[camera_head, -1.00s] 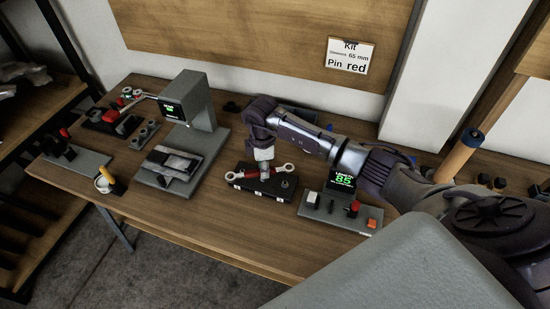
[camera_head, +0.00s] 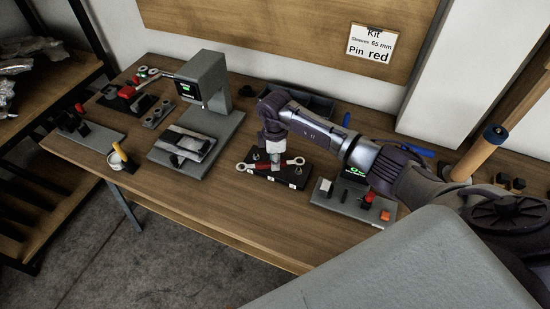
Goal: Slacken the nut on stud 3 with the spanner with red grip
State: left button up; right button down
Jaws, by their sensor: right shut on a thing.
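The spanner with red grip (camera_head: 289,162) lies across the top of a black block (camera_head: 271,177), with a steel ring at each end. My right gripper (camera_head: 276,158) points down over the block and is shut on the spanner near its middle. The left ring is at the block's left end, the right ring near its back right. A stud (camera_head: 255,155) shows behind the spanner. I cannot read the stud numbers, nor tell whether a ring is seated on a nut. My left gripper is not in view.
A grey panel with a red button (camera_head: 368,198) and a small green display (camera_head: 353,171) stands right of the block. A grey press-like device (camera_head: 208,82) stands left. A dark tray (camera_head: 300,100) is behind my right arm. The front table strip is clear.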

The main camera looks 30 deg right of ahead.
aim_at(277, 178)
jog(key=shift+f+b, duration=1)
jog(key=shift+f, duration=0.65)
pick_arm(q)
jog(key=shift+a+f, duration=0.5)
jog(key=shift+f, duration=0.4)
pick_arm(e)
jog(key=shift+r, duration=0.2)
pick_arm(q)
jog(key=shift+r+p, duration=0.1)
jog(key=shift+p, duration=0.3)
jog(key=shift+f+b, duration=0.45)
jog(key=shift+b, duration=0.05)
pick_arm(e)
jog(key=shift+f, duration=0.75)
jog(key=shift+s, duration=0.1)
jog(key=n, duration=0.1)
jog(key=s+n+p, duration=0.1)
jog(key=shift+s+r+n, duration=0.1)
jog(key=shift+s+n, duration=0.15)
jog(key=shift+n, duration=0.05)
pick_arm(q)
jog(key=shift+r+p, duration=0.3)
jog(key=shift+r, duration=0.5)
pick_arm(e)
jog(key=shift+s+a+n, duration=0.15)
jog(key=shift+s+n, duration=0.55)
jog(key=shift+n, duration=0.4)
